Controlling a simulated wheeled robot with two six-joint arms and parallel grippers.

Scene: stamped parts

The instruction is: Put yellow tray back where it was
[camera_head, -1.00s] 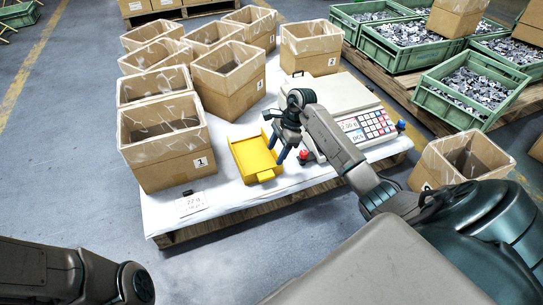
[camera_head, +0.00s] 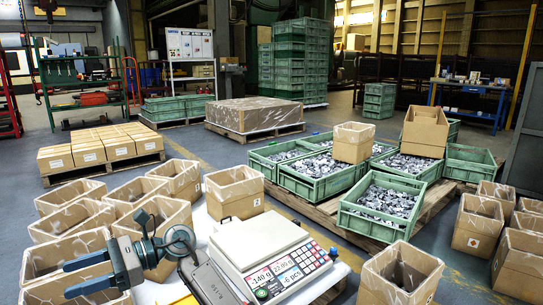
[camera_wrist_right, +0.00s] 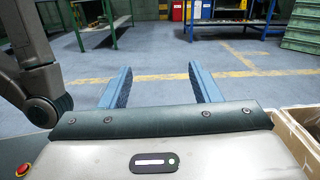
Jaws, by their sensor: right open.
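The yellow tray (camera_head: 178,294) shows only as a small patch at the bottom edge of the head view, on the white-covered table left of the scale; the rest is cut off or hidden behind my arm. My right gripper (camera_head: 68,279) is raised in front of the cardboard boxes at the lower left, its blue fingers pointing left. It is open and empty, apart from the tray. In the right wrist view the two fingers (camera_wrist_right: 160,72) are spread with only distant floor between them. My left gripper is not in view.
A counting scale (camera_head: 270,255) with lit displays stands right of my arm. Open cardboard boxes (camera_head: 233,190) crowd the table's left and back. Green crates (camera_head: 385,207) of metal parts sit on a pallet behind. An open box (camera_head: 400,275) stands at the lower right.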

